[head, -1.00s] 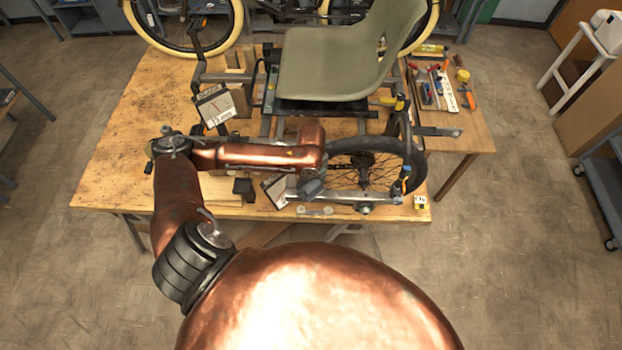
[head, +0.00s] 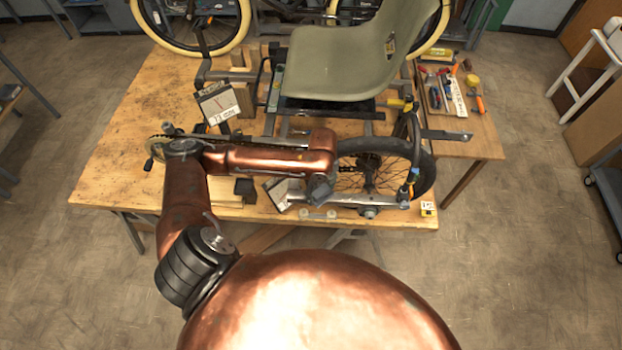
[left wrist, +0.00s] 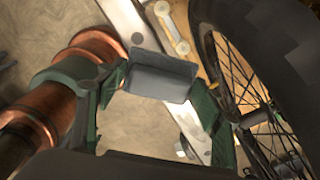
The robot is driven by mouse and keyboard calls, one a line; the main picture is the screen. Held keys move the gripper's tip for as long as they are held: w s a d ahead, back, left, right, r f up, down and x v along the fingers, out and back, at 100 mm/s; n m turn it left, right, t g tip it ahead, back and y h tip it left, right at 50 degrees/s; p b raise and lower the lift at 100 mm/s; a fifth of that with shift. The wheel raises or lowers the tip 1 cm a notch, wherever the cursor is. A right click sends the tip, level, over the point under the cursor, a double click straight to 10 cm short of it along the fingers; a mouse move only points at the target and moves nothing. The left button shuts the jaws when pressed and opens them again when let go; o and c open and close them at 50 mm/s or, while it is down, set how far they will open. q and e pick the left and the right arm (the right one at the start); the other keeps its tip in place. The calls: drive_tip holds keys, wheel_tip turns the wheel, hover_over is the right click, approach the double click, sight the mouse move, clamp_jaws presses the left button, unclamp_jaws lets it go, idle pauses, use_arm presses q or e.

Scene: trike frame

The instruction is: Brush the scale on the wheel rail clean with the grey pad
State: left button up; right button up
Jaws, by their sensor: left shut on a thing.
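The wheel rail (head: 352,198) is a silver bar along the front of the trike frame, beside the black-tyred wheel (head: 424,178). In the left wrist view the rail (left wrist: 124,18) runs diagonally beneath the pad. My left gripper (head: 320,190) is over the rail's left part. In the left wrist view its green fingers (left wrist: 160,80) are shut on the grey pad (left wrist: 160,76), which lies across the rail. I cannot tell whether the pad touches it. The pad hides part of the rail, and I cannot make out any scale. My right gripper is not in view.
The trike's grey-green seat (head: 335,62) stands behind the arm on the wooden table (head: 120,165). A tilted card (head: 280,194) and a black block (head: 245,190) are left of the gripper. Tools (head: 440,98) lie at the right. The table's left part is largely clear.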

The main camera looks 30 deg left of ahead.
use_arm(q)
drive_tip(key=shift+s+a+p, duration=0.4)
drive_tip(key=shift+s+a, duration=0.05)
drive_tip(key=shift+a, duration=0.25)
drive_tip(key=shift+s+a+r+p, duration=0.1)
drive_tip(key=shift+a+r+p, duration=0.1)
drive_tip(key=shift+p, duration=0.1)
wheel_tip(320, 180, up, 3)
drive_tip(key=shift+f+p, duration=0.1)
drive_tip(key=shift+p, duration=1.1)
wheel_tip(320, 180, up, 3)
drive_tip(key=p, duration=0.2)
drive_tip(key=shift+p, duration=0.35)
drive_tip(key=shift+r, duration=0.25)
drive_tip(key=shift+r+b, duration=0.3)
drive_tip(key=shift+r, duration=0.45)
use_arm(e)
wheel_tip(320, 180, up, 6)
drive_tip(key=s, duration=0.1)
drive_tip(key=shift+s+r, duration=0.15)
